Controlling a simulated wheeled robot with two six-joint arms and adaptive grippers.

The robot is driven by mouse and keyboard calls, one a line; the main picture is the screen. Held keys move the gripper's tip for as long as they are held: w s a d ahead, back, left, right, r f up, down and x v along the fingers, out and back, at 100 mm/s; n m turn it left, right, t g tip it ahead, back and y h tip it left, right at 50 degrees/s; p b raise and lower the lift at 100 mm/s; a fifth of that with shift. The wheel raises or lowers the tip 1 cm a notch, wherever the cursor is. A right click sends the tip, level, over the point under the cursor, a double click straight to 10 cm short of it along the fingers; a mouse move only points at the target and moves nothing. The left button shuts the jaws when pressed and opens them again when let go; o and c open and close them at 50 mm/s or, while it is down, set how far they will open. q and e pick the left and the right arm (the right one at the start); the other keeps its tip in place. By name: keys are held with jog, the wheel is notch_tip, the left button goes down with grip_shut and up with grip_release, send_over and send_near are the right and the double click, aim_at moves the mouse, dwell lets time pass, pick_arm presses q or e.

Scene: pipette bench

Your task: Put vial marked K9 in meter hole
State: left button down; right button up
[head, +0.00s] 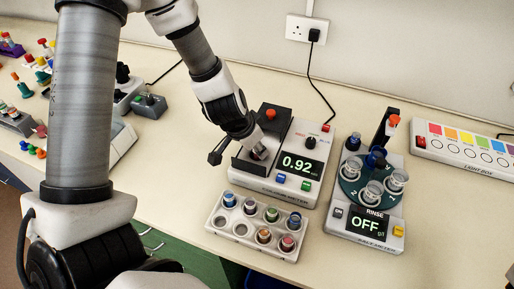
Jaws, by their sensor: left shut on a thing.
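The meter (310,140) is a pale box with a dark left part, and its display reads 0.92. My left gripper (257,153) points down at the dark left part of the meter, where the hole appears to be. It is shut on a vial, mostly hidden by the fingers. I cannot read its mark, and I cannot tell whether it sits in the hole or just above it. A white vial rack (230,243) stands in front of the meter, holding several capped vials and showing two empty holes at its front left. My right gripper is not in view.
A rinse device (365,222) reading OFF, with several glass cups on a round plate, stands right of the meter. A light box (465,148) lies at the back right. A dark lever (216,156) sticks out left of the meter. Coloured items clutter the far left.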

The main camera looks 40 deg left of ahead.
pick_arm(q)
jog(key=shift+f, duration=0.25)
jog(key=shift+s+d+f+b, duration=0.1)
jog(key=shift+s+f+b, duration=0.1)
jog(key=shift+s+b, duration=0.15)
jog(key=c, duration=1)
grip_release()
jog(key=shift+f, duration=0.15)
jog(key=shift+w+f, duration=0.15)
jog(key=shift+w, duration=0.1)
jog(key=shift+s, duration=0.1)
jog(key=shift+r, duration=0.25)
